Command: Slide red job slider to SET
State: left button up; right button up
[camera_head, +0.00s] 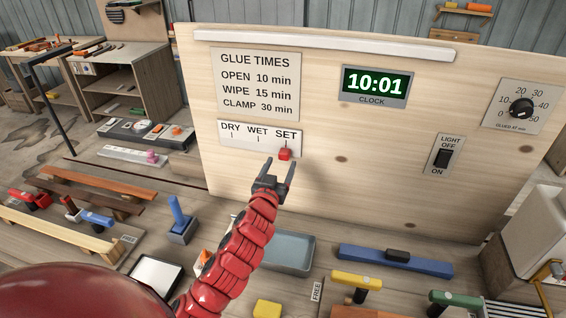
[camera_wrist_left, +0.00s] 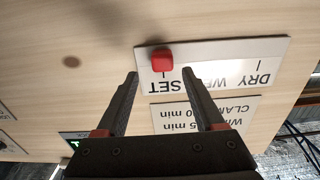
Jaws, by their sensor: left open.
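The red job slider (camera_head: 285,154) is a small red knob on a white strip marked DRY, WET and SET (camera_head: 245,135), fixed to the upright wooden board. The knob stands at the SET end, below the word SET. My left gripper (camera_head: 274,172) is just below the slider in the head view, with its fingers apart and nothing between them. In the left wrist view the picture is upside down; the red knob (camera_wrist_left: 161,60) is beyond the open fingers (camera_wrist_left: 160,85), apart from them, beside the SET tick. My right gripper is not in view.
The board also carries a GLUE TIMES sign (camera_head: 257,83), a clock reading 10:01 (camera_head: 375,85), a light switch (camera_head: 443,157) and a dial (camera_head: 521,107). On the bench below are a grey tray (camera_head: 288,252), a blue bar (camera_head: 394,262) and several clamps.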

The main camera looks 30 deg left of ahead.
pick_arm(q)
jog(key=p+v, duration=0.7)
jog(key=v, duration=0.6)
jog(key=shift+s, duration=0.4)
jog(key=shift+d, duration=0.1)
